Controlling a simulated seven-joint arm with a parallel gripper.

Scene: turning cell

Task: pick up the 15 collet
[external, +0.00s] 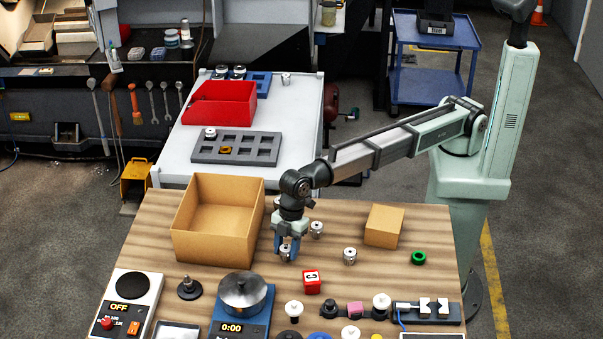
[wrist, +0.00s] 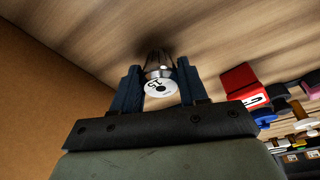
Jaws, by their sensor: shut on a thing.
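My gripper (external: 286,248) is over the wooden table, pointing down, to the right of the open cardboard box. Its fingers are shut on a silver collet (external: 285,253). In the wrist view the collet (wrist: 161,82) sits between the two blue fingers, its white marked top facing the camera; the marking looks like 15, seen turned over. I cannot tell whether its lower end touches the table. Two similar silver collets stand nearby, one just right of my gripper (external: 317,229) and one further right (external: 350,256).
The open cardboard box (external: 190,246) stands close on the left. A red block (external: 312,282) is in front, a small closed box (external: 384,225) and green ring (external: 418,257) to the right. A pot on a blue scale (external: 240,325) is front left. The grey tray (external: 212,158) lies on the white bench behind.

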